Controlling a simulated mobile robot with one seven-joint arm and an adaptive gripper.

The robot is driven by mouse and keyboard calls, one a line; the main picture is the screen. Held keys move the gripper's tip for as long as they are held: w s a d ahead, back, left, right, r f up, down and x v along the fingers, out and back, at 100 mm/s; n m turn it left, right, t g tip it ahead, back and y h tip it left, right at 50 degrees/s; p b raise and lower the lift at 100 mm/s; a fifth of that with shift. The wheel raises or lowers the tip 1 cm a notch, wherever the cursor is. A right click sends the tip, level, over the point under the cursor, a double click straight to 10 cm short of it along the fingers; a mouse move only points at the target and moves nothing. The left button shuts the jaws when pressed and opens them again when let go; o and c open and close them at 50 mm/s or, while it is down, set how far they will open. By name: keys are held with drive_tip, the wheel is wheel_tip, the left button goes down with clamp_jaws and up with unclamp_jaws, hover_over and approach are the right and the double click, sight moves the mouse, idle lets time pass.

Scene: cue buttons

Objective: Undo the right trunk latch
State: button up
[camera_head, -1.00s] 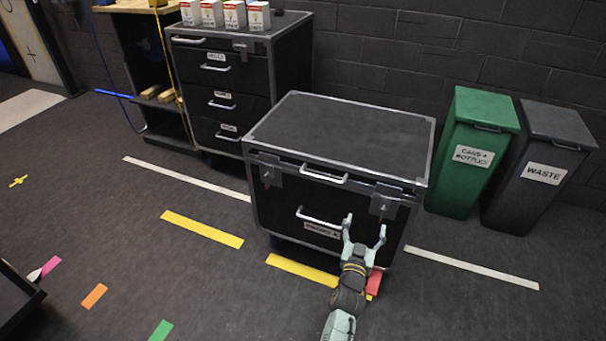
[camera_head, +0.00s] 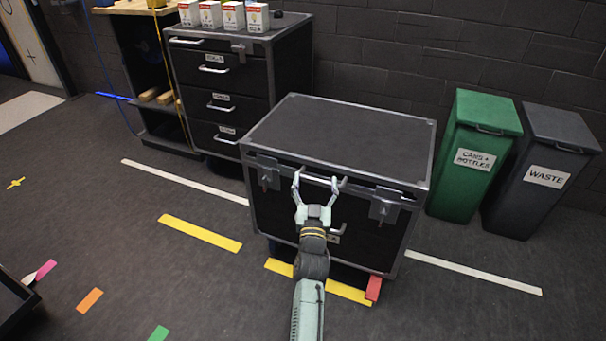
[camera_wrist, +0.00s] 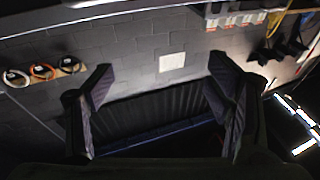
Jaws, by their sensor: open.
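The trunk (camera_head: 345,135) is a black case with grey metal edges and a flat lid. The right latch (camera_head: 385,207), a grey plate with a small lever, sits on its front near the right corner. It looks fastened across the lid seam, though the detail is small. The left latch (camera_head: 264,172) sits near the left corner. My gripper (camera_head: 319,181) is open and empty in front of the lid handle, left of the right latch and apart from it. Its fingers also show spread in the wrist view (camera_wrist: 162,100), where I cannot make out the latch.
A black drawer cabinet (camera_head: 235,95) with several white boxes on top stands behind left. A green bin (camera_head: 472,155) and a grey waste bin (camera_head: 545,170) stand to the right. A red block or marking (camera_head: 374,287) lies by the trunk's base. Floor in front is mostly clear.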

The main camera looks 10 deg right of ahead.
drive_tip(key=shift+n+t+y, duration=0.4)
drive_tip(key=shift+t+y, duration=0.1)
drive_tip(key=shift+w+a+r, duration=0.4)
drive_tip(key=shift+a+r, duration=0.35)
drive_tip(key=shift+a, duration=0.1)
drive_tip(key=shift+w+a+r, duration=0.35)
drive_tip(key=shift+a+r, duration=0.4)
drive_tip(key=shift+a, duration=0.05)
drive_tip(key=shift+a, duration=0.1)
